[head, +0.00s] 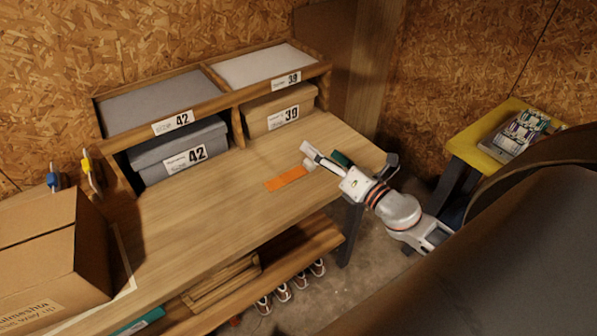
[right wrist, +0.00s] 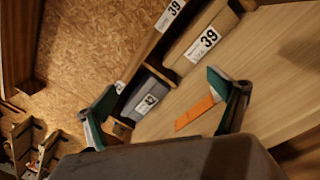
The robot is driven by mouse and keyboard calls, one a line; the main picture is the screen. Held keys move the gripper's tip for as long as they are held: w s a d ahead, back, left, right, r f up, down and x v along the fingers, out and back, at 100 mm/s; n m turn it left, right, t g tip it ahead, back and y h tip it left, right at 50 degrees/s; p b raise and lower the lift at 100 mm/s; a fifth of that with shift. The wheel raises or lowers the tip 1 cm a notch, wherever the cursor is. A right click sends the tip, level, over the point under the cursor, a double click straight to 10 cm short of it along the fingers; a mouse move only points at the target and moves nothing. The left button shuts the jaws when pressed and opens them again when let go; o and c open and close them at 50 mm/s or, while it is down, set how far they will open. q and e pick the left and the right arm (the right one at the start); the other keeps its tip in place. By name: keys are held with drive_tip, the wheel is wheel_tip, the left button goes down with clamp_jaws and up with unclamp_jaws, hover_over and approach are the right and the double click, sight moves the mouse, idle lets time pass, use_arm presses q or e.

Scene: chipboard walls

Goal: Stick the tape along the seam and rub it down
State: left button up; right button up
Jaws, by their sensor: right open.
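A closed cardboard box (head: 40,262) stands at the left end of the bench. A dark seam line runs across its top. A flat orange strip (head: 286,179) lies on the bench; I cannot tell whether it is the tape. It also shows in the right wrist view (right wrist: 194,113). My right gripper (head: 349,157) is open above the bench's right end, to the right of the strip and apart from it. My left gripper is not in view.
A grey box marked 42 (head: 165,150) and a tan box marked 39 (head: 268,116) sit in the shelf at the back of the wooden bench (head: 205,215). A yellow side table (head: 472,142) stands at right. Shoes (head: 283,293) show below. The bench middle is clear.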

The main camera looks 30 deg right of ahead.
wheel_tip(320, 180, down, 4)
drive_tip(key=n+g+y, duration=0.3)
drive_tip(key=n, duration=0.4)
drive_tip(key=n+g, duration=0.3)
drive_tip(key=n, duration=0.1)
approach(292, 169)
drive_tip(key=shift+n, duration=0.3)
drive_tip(key=shift+x, duration=2.55)
drive_tip(key=shift+d, duration=0.1)
drive_tip(key=c, duration=2)
drive_tip(key=shift+o, duration=0.2)
